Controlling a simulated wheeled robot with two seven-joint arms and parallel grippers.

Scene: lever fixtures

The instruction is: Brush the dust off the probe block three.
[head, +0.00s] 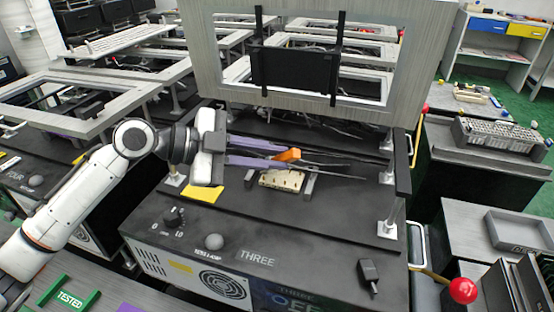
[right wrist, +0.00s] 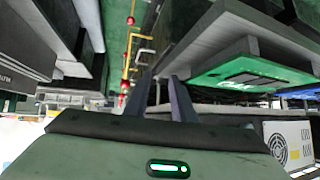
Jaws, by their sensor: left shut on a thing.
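The probe block (head: 283,180) of station three is a cream block with dark specks, lying on the black deck of the machine marked THREE. My left gripper (head: 287,156) comes in from the left with its purple fingers shut on an orange-handled thing (head: 289,155), apparently the brush. It is over the back edge of the block; I cannot tell whether it touches. The brush's bristles are not clear. In the right wrist view my right gripper (right wrist: 161,77) has two dark fingers apart with nothing seen between them. It is not seen in the head view.
A grey frame (head: 205,60) with a black box (head: 293,68) stands raised behind the block. A yellow note (head: 203,193) lies left of the block. A knob (head: 174,217) is on the front. A red-balled lever (head: 463,290) sticks out at the right. Neighbouring stations crowd both sides.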

